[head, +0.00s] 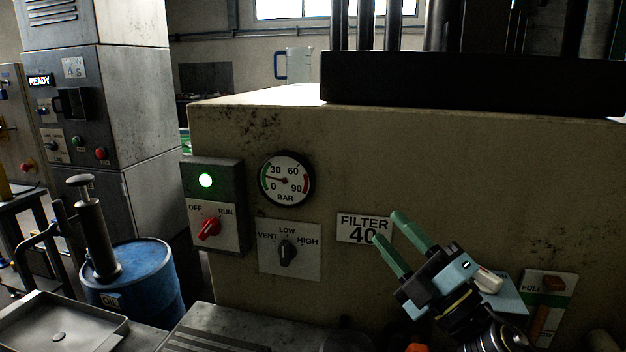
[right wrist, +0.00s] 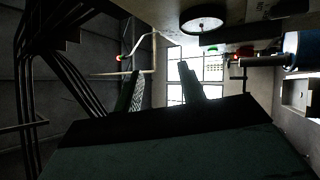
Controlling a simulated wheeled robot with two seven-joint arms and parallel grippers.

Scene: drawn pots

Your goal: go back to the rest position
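My right gripper (head: 388,238) is in the lower right of the head view, in front of the beige machine (head: 420,150). Its two green fingers are apart with nothing between them, and they overlap the lower right of the "FILTER 40" label (head: 358,228). I cannot tell whether they touch the panel. In the right wrist view the fingers (right wrist: 160,88) also stand apart, with a bright window behind. My left gripper does not show in either view.
The panel has a pressure gauge (head: 286,179), a red OFF/RUN knob (head: 209,229) beside a lit green lamp, and a VENT/LOW/HIGH knob (head: 287,252). A blue oil drum (head: 150,280) and a metal tray (head: 60,325) are at the lower left. A jug (head: 298,65) stands behind.

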